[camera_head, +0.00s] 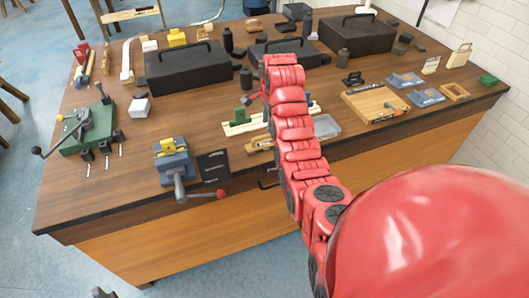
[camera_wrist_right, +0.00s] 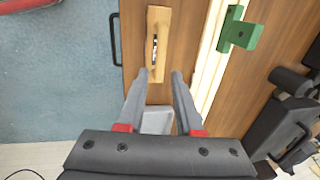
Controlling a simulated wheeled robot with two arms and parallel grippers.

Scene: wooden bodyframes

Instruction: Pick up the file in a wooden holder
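A light brown wooden holder (camera_wrist_right: 157,40) with a slot and a dark, narrow insert lies near the table's front edge in the right wrist view. In the head view the holder (camera_head: 258,145) is partly hidden by my red right arm. Whether the dark insert is the file is too small to tell. My right gripper (camera_wrist_right: 158,72) is open, its two grey fingers apart. The holder's near end shows between the fingertips, and no contact is visible. In the head view this gripper is mostly hidden behind my arm. My left gripper is not in view.
A pale strip with a green block (camera_wrist_right: 240,32) lies beside the holder. Black toolboxes (camera_head: 187,70) stand behind.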

